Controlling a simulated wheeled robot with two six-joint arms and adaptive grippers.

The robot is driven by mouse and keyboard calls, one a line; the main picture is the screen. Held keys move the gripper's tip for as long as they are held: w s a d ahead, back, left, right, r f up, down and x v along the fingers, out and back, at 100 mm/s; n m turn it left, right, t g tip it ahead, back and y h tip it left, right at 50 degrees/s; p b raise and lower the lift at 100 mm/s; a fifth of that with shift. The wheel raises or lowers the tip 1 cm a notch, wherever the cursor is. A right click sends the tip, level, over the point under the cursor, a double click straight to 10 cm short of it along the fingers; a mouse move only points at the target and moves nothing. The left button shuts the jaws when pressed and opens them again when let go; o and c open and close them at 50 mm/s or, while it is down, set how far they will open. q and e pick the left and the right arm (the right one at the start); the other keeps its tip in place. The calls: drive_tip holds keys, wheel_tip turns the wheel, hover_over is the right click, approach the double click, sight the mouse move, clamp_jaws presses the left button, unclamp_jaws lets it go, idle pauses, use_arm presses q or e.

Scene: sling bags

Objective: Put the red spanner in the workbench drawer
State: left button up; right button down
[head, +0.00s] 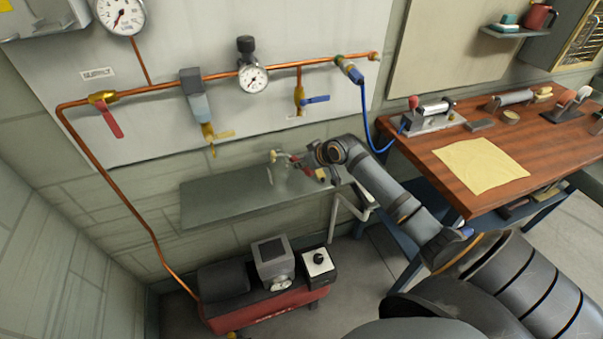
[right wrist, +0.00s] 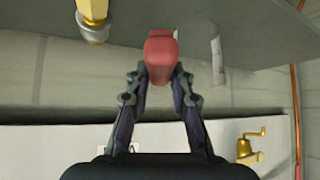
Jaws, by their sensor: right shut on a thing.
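My right gripper (head: 300,165) is over the grey wall shelf in the head view, small and partly hidden by its own wrist. In the right wrist view its two fingers (right wrist: 161,78) are shut on a red thing (right wrist: 161,52), seen end-on. It looks like the red spanner, but its full shape does not show. The wooden workbench (head: 455,180) stands at the right. Below its top are dark items (head: 525,205); I cannot tell whether they lie in a drawer or on a lower shelf. My left gripper is not in view.
The grey shelf (head: 220,200) is mostly bare. Copper pipe with gauges and valves (head: 205,78) runs along the wall above it. A red compressor (head: 265,305) stands below. A yellow cloth (head: 480,165) and several tools lie on the bench; a blue hose (head: 366,115) hangs beside it.

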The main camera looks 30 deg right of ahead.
drive_tip(key=s+d+p, duration=0.3)
drive_tip(key=s+p, duration=0.3)
drive_tip(key=s, duration=0.3)
drive_tip(key=s+d+p, duration=0.3)
drive_tip(key=s+p, duration=0.3)
drive_tip(key=s, duration=0.3)
drive_tip(key=shift+s+d, duration=0.2)
drive_tip(key=shift+d, duration=0.2)
drive_tip(key=shift+r, duration=0.1)
